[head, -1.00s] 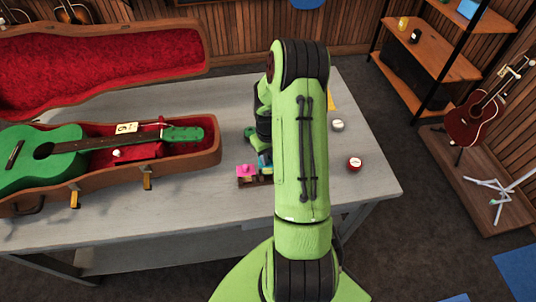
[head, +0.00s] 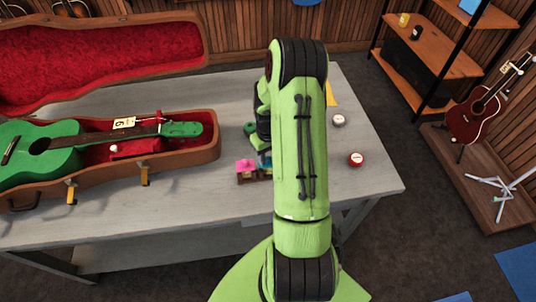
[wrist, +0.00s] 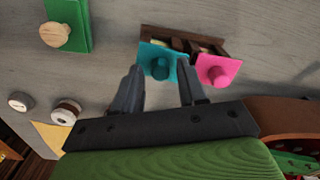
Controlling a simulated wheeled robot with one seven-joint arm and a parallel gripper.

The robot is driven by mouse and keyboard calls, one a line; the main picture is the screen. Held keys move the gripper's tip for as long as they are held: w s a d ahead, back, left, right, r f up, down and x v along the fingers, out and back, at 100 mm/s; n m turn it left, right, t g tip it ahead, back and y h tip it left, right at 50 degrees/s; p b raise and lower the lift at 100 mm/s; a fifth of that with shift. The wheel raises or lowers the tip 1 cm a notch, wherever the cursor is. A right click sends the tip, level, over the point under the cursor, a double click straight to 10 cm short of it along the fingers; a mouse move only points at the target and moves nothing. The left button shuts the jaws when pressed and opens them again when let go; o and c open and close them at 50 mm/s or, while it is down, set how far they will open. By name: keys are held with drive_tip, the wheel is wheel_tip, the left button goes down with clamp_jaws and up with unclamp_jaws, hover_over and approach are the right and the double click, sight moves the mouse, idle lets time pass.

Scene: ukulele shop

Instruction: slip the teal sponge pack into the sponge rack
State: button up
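The teal sponge pack (wrist: 157,62), with a round teal knob on top, is at the left slot of the dark wooden sponge rack (wrist: 188,35) in the wrist view. It sits beside the pink pack (wrist: 218,68); how deep it sits is unclear. My gripper (wrist: 160,72) has its fingers on either side of the teal knob, with gaps visible on both sides. In the head view, the rack (head: 247,180) is on the table, with the teal pack (head: 264,161) partly hidden by my arm.
A green block with a wooden knob (wrist: 68,22) lies apart from the rack. A white-topped jar (head: 338,120) and red jar (head: 355,159) stand right of my arm. The open guitar case (head: 190,165) with a green ukulele (head: 60,150) fills the table's left.

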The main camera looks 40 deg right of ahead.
drive_tip(key=shift+o, duration=0.5)
drive_tip(key=shift+r, duration=0.1)
wheel_tip(320, 180, up, 16)
drive_tip(key=p, duration=0.1)
drive_tip(key=shift+f, duration=0.2)
drive_tip(key=s+a+r+n+t+h, duration=0.1)
drive_tip(key=s+a+r+n+t, duration=0.3)
drive_tip(key=a+r, duration=1)
drive_tip(key=s+a+m+t+y, duration=0.1)
drive_tip(key=s+a, duration=0.8)
drive_tip(key=s, duration=0.2)
drive_tip(key=shift+s+t, duration=0.15)
drive_tip(key=shift+t, duration=0.15)
